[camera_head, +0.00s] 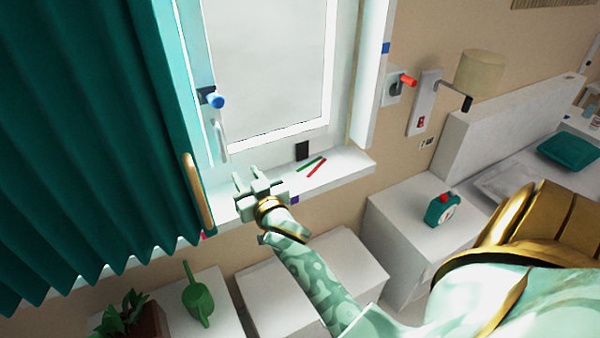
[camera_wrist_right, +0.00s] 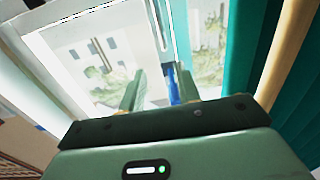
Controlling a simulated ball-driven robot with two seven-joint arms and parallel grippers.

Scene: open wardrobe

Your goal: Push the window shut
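The window (camera_head: 265,75) has a white frame around a pale grey pane. A white handle (camera_head: 222,137) is on its left side, with a blue knob (camera_head: 217,101) just above. I cannot tell how far the sash stands open. My right gripper (camera_head: 256,180) is over the white sill (camera_head: 338,168), below the window's lower edge. Its fingers are apart and empty. In the right wrist view the gripper (camera_wrist_right: 158,78) points at the window, with a blue part showing beside the right finger; whether anything touches is unclear. My left gripper is not in view.
A green curtain (camera_head: 90,120) with a wooden bar (camera_head: 198,190) hangs at the left. A green and a red pen (camera_head: 317,167) and a small black block (camera_head: 302,150) are on the sill. Below are white cabinets (camera_head: 300,285), a green watering can (camera_head: 198,296) and a plant (camera_head: 122,315).

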